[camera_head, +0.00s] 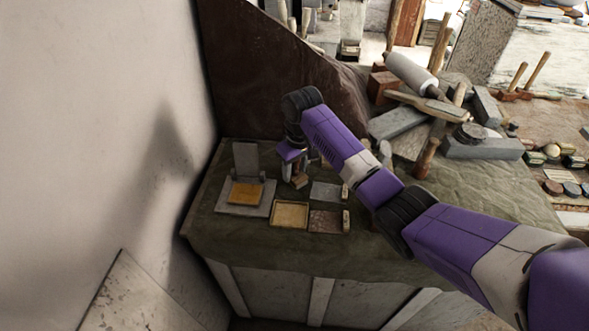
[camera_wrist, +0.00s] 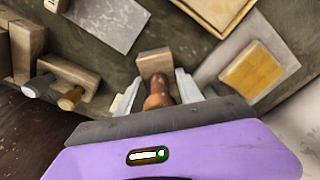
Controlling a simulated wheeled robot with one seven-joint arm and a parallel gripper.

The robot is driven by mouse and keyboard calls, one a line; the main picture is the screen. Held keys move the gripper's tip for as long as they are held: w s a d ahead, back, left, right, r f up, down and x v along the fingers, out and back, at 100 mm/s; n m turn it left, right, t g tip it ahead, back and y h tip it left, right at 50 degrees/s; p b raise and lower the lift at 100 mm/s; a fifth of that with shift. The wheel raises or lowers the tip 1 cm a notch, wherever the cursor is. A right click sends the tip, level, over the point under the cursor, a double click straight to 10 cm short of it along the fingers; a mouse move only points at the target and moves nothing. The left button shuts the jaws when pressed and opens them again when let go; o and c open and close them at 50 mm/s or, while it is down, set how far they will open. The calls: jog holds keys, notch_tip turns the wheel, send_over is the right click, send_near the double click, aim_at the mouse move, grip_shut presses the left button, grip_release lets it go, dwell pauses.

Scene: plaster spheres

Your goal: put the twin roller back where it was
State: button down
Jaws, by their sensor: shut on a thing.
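My gripper (camera_wrist: 158,88) is shut on a wooden block with a turned brown handle (camera_wrist: 157,62), seen between its fingers in the wrist view. The handle points toward my palm and the block's far end points at the table. I cannot tell from these frames whether this is the twin roller, or whether it touches the table. In the head view my gripper (camera_head: 292,160) is low over the table cloth (camera_head: 240,238), and the block (camera_head: 300,182) shows below it. Its rollers, if any, are hidden.
A yellow pad (camera_head: 245,194) on a grey base stands left of the gripper. A framed tray (camera_head: 290,214), a grey plate (camera_head: 325,193) and a speckled plate (camera_head: 326,220) lie in front. A wooden piece with two pegs (camera_wrist: 64,80) is close by. Stone blocks (camera_head: 398,122) are piled right.

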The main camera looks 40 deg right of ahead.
jog(key=shift+f, duration=0.15)
jog(key=c, duration=0.8)
grip_release()
jog(key=shift+o, duration=0.2)
jog(key=r, duration=0.4)
jog(key=s+r, duration=0.1)
jog(key=r, duration=0.7)
jog(key=shift+s+a+r, duration=0.1)
jog(key=shift+s+r, duration=0.05)
jog(key=shift+r, duration=0.05)
